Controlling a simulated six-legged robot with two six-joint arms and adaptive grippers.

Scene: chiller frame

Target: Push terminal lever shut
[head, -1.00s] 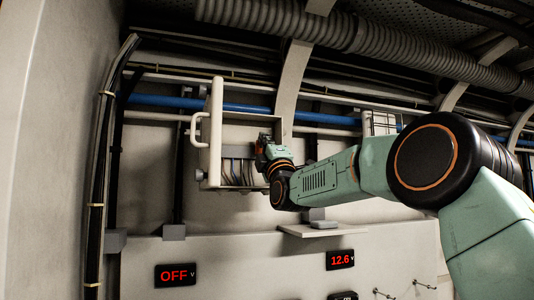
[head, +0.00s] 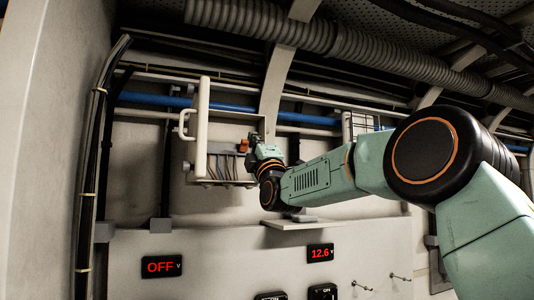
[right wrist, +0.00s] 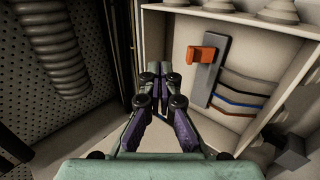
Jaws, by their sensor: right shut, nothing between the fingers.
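The terminal lever (head: 243,146) is a small orange piece inside an open wall box (head: 223,127). In the right wrist view the orange lever (right wrist: 201,55) stands out from the upper part of a grey terminal block (right wrist: 214,72), with several coloured wires running from the block. My right gripper (head: 254,139) is at the box's right side, just right of the lever in the head view. In the right wrist view its shut, empty fingers (right wrist: 160,74) are left of the lever with a visible gap, outside the box wall. My left gripper is not in view.
The box door (head: 202,125), with a white handle (head: 184,125), stands open on the left. A small shelf (head: 288,224) juts out below my right arm. Displays read OFF (head: 162,267) and 12.6 (head: 320,253). Ribbed ducting (head: 250,20) runs overhead.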

